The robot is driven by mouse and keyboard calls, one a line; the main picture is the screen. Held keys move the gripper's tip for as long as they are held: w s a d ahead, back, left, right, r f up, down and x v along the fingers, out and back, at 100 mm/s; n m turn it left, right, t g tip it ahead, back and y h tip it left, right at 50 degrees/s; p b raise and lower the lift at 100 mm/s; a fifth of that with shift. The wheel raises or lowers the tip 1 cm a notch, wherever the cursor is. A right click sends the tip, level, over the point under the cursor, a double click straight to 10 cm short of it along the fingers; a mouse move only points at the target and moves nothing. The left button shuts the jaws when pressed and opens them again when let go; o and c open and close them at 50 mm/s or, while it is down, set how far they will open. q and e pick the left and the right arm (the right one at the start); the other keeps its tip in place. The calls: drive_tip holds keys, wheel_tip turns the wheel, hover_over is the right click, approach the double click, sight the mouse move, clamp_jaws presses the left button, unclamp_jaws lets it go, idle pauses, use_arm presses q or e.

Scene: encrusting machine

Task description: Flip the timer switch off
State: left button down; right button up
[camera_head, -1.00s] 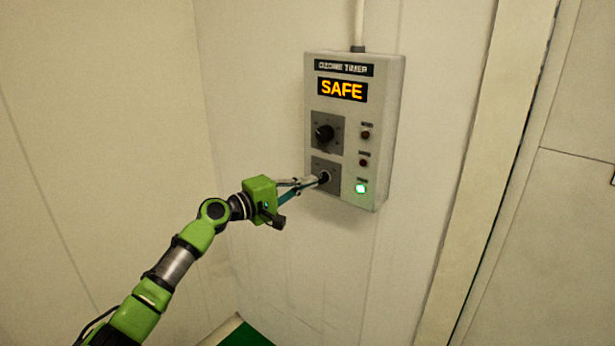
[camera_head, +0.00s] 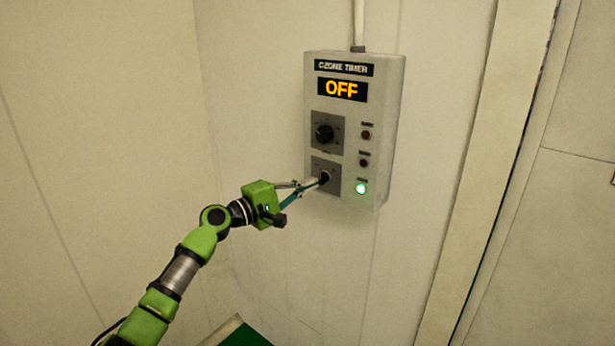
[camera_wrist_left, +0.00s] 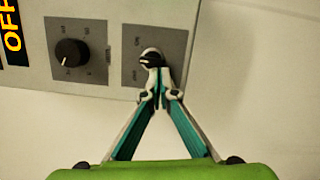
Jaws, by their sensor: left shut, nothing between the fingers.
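The ozone timer box (camera_head: 388,120) is a pale grey panel on the wall, and its display (camera_head: 342,89) reads OFF in orange. The lower black switch (camera_head: 324,177) sits on a grey plate, and it also shows in the left wrist view (camera_wrist_left: 151,58). My left gripper (camera_head: 315,182) is shut and empty, its fingertips at the switch's lower edge. In the left wrist view the fingertips (camera_wrist_left: 158,78) are together right beside the switch knob, and I cannot tell whether they touch it. My right gripper is not in view.
A round black dial (camera_head: 324,132) sits above the switch. Two dark red lamps (camera_head: 364,148) and a lit green lamp (camera_head: 361,188) line the box's right side. A conduit (camera_head: 358,22) runs up from the box. The wall around it is clear.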

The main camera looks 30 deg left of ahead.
use_arm(q)
drive_tip(key=shift+d+f+n, duration=0.1)
drive_tip(key=shift+f+n, duration=0.05)
drive_tip(key=shift+n, duration=0.5)
drive_tip(key=shift+d+f+n, duration=0.1)
drive_tip(key=shift+n, duration=0.55)
drive_tip(key=shift+d+f+n+t, duration=0.1)
drive_tip(key=shift+n+t, duration=0.4)
drive_tip(key=shift+n, duration=0.2)
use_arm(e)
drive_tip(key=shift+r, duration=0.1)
use_arm(q)
drive_tip(key=shift+f, duration=0.15)
